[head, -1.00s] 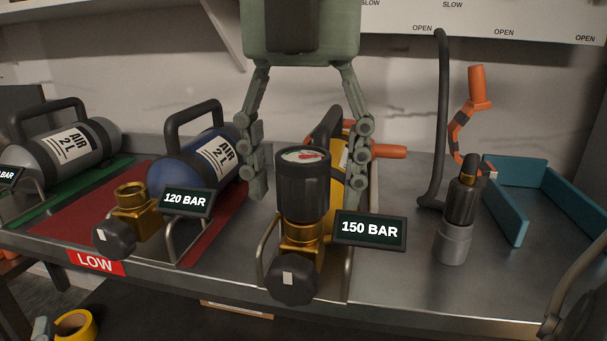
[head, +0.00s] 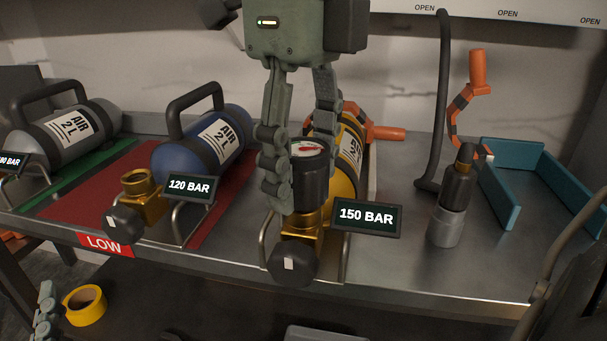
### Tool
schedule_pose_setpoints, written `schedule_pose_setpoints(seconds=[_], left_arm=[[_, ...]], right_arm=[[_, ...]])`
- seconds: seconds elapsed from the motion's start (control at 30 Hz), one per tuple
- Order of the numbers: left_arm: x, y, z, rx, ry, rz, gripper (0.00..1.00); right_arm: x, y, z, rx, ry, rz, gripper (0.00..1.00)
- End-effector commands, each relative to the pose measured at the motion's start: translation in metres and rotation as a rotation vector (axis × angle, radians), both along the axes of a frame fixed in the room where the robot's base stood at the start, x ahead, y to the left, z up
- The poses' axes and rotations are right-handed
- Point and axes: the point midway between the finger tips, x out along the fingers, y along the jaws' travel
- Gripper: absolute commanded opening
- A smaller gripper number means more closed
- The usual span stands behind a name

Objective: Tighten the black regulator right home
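The black regulator (head: 313,188), with a round gauge on top, stands upright on the brass valve (head: 300,232) of the yellow cylinder (head: 347,180). A 150 BAR sign (head: 367,217) is beside it. My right gripper (head: 302,172) comes down from above and straddles the regulator. One finger stands in front at its left and overlaps its edge in the picture; the other passes behind it, its tip hidden. The fingers look spread; contact is not clear. Part of what seems to be my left gripper (head: 45,312) shows at the lower left edge, too cut off to judge.
A blue cylinder (head: 200,140) with an open brass valve stands left on a red mat (head: 90,195), a grey one (head: 65,135) beyond. Right are a black hose (head: 438,110), a grey-and-black fitting (head: 452,205) and a teal tray (head: 500,190). Yellow tape (head: 85,305) lies below.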

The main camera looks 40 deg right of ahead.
Motion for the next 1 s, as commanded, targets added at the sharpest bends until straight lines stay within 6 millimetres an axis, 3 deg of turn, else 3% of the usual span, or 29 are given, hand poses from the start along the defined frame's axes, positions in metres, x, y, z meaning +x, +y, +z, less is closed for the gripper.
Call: schedule_pose_setpoints(seconds=[0.03,0.33,0.47,0.6,0.63,0.8,1.0], left_arm=[[0.000,0.000,0.000,0.000,0.000,0.000,0.40],[0.000,0.000,0.000,0.000,0.000,0.000,0.40],[0.000,0.000,-0.009,0.000,0.000,0.000,0.40],[0.000,0.000,-0.026,0.000,0.000,0.000,0.40],[0.000,0.000,-0.019,0.000,-0.001,0.000,0.40],[0.000,0.000,-0.018,0.000,0.000,0.000,0.40],[0.000,0.000,-0.018,0.000,0.000,0.000,0.40]], right_arm=[[0.000,0.000,0.000,0.000,0.000,-0.001,0.44],[0.000,0.000,0.000,0.000,0.000,-0.002,0.08],[0.000,0.000,-0.003,-0.003,-0.003,-0.086,0.08],[0.001,-0.001,-0.005,-0.005,-0.008,-0.381,0.07],[0.001,0.000,0.000,-0.001,-0.003,-0.362,0.45],[0.000,0.000,0.000,0.000,-0.001,-0.353,0.66],[0.000,0.000,0.000,0.000,0.000,-0.351,0.66]])
